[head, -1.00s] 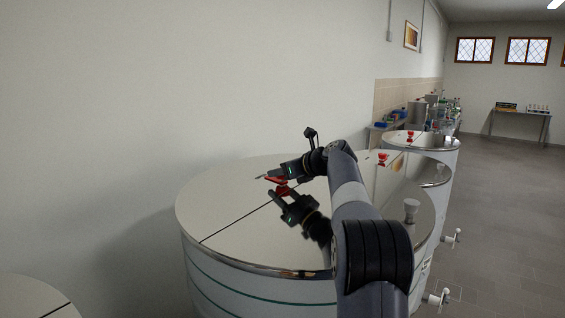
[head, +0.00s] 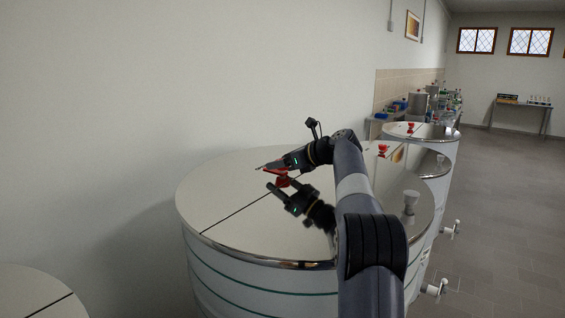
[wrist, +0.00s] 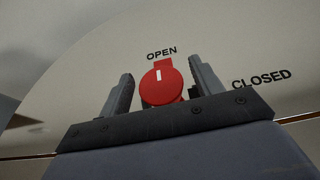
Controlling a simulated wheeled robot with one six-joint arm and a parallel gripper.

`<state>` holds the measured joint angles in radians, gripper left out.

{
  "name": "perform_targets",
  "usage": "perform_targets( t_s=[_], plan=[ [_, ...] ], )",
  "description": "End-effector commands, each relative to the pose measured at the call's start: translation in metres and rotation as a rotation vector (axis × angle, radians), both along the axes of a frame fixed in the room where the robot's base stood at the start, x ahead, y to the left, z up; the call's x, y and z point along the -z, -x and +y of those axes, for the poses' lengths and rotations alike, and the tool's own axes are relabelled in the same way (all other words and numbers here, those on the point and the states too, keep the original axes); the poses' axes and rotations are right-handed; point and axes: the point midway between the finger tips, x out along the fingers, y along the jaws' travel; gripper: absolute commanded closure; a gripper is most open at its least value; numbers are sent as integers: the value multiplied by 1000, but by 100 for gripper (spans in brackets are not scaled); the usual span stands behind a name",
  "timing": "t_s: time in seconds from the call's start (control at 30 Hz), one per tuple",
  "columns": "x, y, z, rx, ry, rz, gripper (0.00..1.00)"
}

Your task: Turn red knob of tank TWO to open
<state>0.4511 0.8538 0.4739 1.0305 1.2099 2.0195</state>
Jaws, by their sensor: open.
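The red knob (wrist: 162,85) shows in the wrist view between my fingers, with gaps at both sides. Its white mark points up toward the word OPEN (wrist: 161,53); the word CLOSED (wrist: 261,79) is to the right. In the head view the red knob (head: 282,181) is on the shiny lid of the nearest large tank (head: 225,200), partly hidden by my gripper (head: 264,167). My gripper is open just above the knob, with its reflection in the lid below. No tank number is readable.
More tanks with red knobs (head: 383,150) (head: 410,128) stand behind to the right. Another lid (head: 35,298) is at the lower left. The wall is close on the left; floor (head: 500,230) is free at right.

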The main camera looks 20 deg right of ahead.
Motion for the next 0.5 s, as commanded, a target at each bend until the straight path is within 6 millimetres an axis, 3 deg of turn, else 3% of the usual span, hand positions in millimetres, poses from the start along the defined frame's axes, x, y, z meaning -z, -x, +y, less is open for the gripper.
perform_targets(
  t_s=[0.27,0.5],
  plan=[
    [-4,9,-7,3,1,-1,38],
    [-21,46,-32,4,1,-2,38]
  ],
)
